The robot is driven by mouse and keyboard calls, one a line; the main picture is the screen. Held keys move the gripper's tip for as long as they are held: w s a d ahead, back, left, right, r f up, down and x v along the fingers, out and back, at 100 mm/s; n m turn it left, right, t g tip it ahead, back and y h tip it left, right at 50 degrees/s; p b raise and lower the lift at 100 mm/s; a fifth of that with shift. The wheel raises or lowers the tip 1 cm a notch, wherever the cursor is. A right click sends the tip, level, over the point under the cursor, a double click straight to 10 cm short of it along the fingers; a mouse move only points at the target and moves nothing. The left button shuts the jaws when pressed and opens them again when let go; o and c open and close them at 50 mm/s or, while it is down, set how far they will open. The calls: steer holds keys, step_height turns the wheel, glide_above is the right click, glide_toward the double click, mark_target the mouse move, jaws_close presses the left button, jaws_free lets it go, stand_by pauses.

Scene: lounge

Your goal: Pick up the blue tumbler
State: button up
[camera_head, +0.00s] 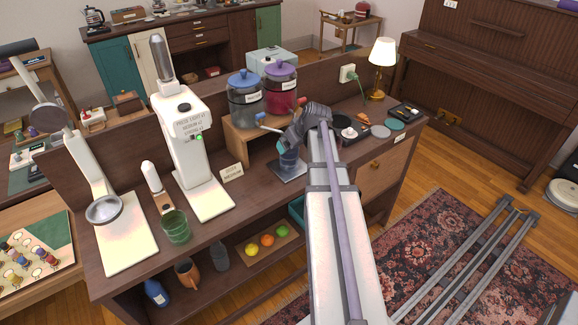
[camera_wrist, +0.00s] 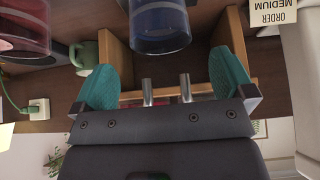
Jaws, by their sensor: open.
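The blue tumbler (camera_head: 290,160) is a translucent blue cup on a small grey plate (camera_head: 290,173) on the counter, partly hidden by my gripper and arm in the head view. In the wrist view, which is upside down, the tumbler (camera_wrist: 160,28) shows at the top with its rim visible and the rest cut off by the frame. My gripper (camera_head: 271,132) is above and close to it. In the wrist view my gripper (camera_wrist: 163,75) has its teal fingers wide apart with nothing held. The tumbler lines up sideways between them, beyond the tips.
A wooden stand (camera_head: 236,134) carries a blue-lidded jar (camera_head: 245,97) and a purple-lidded jar (camera_head: 280,98). A white machine (camera_head: 180,120) and a small sign (camera_head: 232,173) stand left. A red-tinted vessel (camera_wrist: 25,30) and green mug (camera_wrist: 83,54) are nearby. A green tumbler (camera_head: 176,227) stands front left.

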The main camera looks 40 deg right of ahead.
steer(key=b+x, duration=0.2)
steer(key=x, duration=0.2)
steer(key=shift+s+a+f+b, duration=0.1)
steer(key=shift+f+b, duration=0.15)
steer(key=shift+b, duration=0.15)
steer(key=shift+w+f, duration=0.1)
steer(key=shift+w, duration=0.1)
steer(key=c, duration=1.5)
steer(key=shift+c, duration=0.2)
steer(key=shift+r, duration=0.35)
steer(key=s+r+p, duration=0.3)
steer(key=s, duration=1.5)
steer(key=shift+p, duration=0.35)
steer(key=shift+a+r, duration=0.1)
